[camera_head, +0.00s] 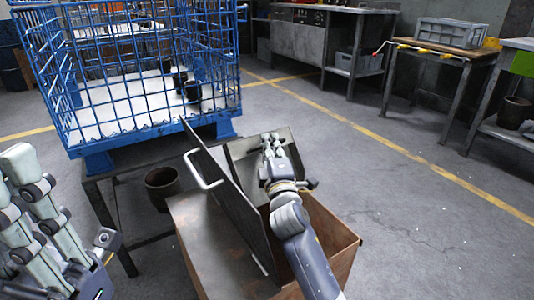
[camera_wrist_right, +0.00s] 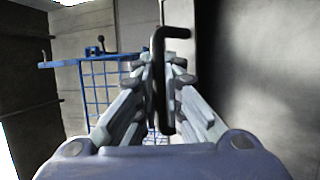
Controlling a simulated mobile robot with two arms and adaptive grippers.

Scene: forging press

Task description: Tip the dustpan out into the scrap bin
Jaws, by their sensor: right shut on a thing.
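The scrap bin (camera_head: 335,262) is a rust-brown open-topped box at the lower middle of the head view. A dark lid panel (camera_head: 238,212) with a pale handle (camera_head: 205,172) stands tilted up along its left side. My right gripper (camera_head: 271,143) is over the bin's far end, beside a grey metal panel (camera_head: 243,148). In the right wrist view it is shut on a dark bent bar handle (camera_wrist_right: 159,75). Whether this panel is the dustpan or part of the lid, I cannot tell. My left gripper (camera_head: 22,180) is at the lower left, fingers apart and empty.
A blue wire cage (camera_head: 140,80) stands on a dark stand behind the bin. A dark pot (camera_head: 162,184) sits beneath it, left of the bin. A table with a grey crate (camera_head: 452,33) is at the far right. Floor right of the bin is clear.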

